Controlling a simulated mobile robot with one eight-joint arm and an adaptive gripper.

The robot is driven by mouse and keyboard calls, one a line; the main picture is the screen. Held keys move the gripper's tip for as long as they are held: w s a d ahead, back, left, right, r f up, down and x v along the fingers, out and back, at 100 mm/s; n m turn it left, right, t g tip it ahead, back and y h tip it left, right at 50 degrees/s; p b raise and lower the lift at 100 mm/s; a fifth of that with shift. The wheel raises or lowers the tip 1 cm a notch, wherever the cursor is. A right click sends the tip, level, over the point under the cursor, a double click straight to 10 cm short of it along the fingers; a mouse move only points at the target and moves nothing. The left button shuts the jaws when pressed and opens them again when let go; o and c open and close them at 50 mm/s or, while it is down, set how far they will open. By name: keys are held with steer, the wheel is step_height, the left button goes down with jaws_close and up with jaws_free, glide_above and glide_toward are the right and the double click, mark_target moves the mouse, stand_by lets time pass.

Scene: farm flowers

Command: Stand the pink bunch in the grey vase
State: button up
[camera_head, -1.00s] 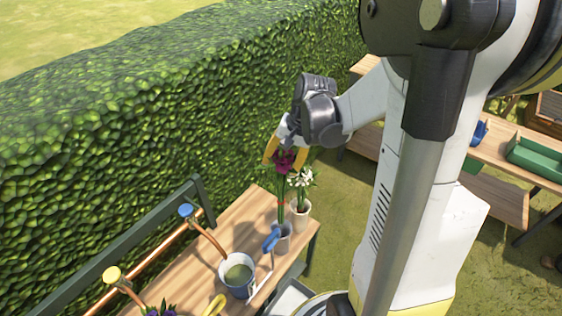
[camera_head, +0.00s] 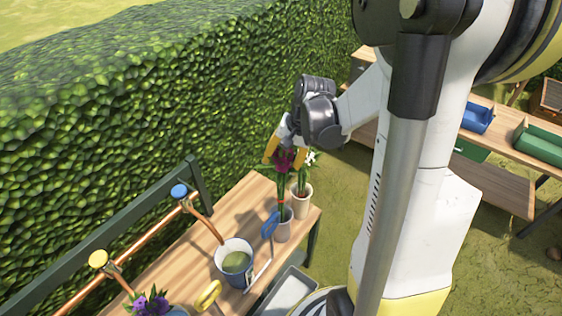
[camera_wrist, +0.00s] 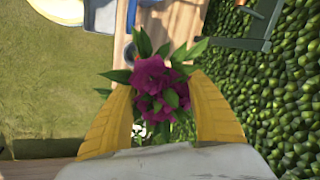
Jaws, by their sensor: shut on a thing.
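The pink bunch (camera_head: 284,160) has deep magenta blooms, green leaves and long stems tied with a red band. My gripper (camera_head: 285,152) is shut on it just below the wrist, with yellow fingers on both sides of the blooms. The bunch is upright over the grey vase (camera_head: 284,230) on the bench. Its stems run down to the vase's mouth, with the band just above the rim; how deep the stem ends sit is hidden.
A pale pot (camera_head: 301,205) with white flowers stands close behind the vase. Purple flowers (camera_head: 152,303) are at the near end. A hedge (camera_head: 130,120) runs behind the bench.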

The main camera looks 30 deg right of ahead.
mark_target(292, 162)
steer(key=shift+f+b, duration=3.7)
steer(key=shift+f, duration=0.8)
steer(key=o, duration=1.5)
steer(key=shift+c, duration=0.2)
steer(key=shift+r, duration=0.1)
steer(key=v, duration=1.2)
